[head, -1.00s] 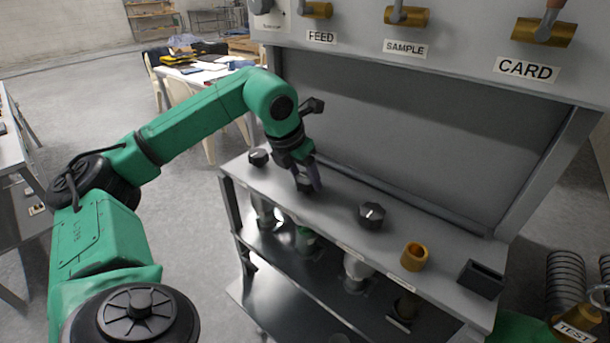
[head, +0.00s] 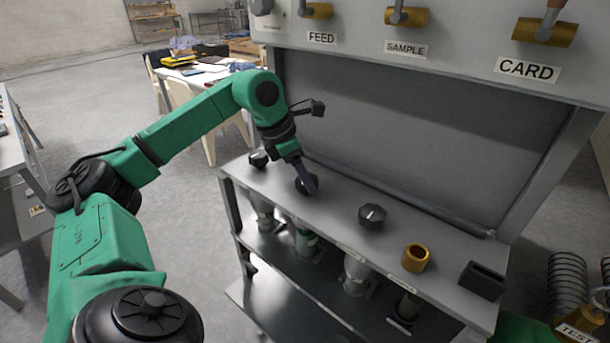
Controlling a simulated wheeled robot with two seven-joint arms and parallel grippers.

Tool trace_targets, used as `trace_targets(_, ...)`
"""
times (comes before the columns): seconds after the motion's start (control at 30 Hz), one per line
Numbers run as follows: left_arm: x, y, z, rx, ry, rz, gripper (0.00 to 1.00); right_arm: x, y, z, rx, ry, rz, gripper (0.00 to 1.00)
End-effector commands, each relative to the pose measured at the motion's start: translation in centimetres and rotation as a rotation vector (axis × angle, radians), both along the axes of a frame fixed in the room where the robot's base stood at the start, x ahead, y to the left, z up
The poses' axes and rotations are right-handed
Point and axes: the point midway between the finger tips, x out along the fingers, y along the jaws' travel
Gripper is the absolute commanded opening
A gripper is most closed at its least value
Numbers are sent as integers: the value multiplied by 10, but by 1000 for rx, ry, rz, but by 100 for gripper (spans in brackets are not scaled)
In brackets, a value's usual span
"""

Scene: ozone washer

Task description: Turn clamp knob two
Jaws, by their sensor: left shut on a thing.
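Three dark clamp knobs stand in a row on the grey bench top (head: 335,212). The left knob (head: 258,158) and the right knob (head: 371,216) are clear of my arms. My left gripper (head: 307,186) points down at the middle knob (head: 301,185) and is shut on it. The fingers hide part of this knob. My right gripper does not show; only a green part shows at the lower right.
A brass ring (head: 415,257) and a black slotted block (head: 482,280) stand on the bench right of the knobs. A back panel with brass valves (head: 400,16) labelled FEED, SAMPLE and CARD rises behind. Cylinders (head: 358,273) sit under the bench top.

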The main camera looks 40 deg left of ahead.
Motion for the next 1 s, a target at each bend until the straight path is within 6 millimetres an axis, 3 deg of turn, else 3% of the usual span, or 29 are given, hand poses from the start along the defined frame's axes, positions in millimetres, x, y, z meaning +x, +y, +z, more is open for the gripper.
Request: trace_targets(1.0,6,2,7,-3,-6,-961,5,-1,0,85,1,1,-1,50)
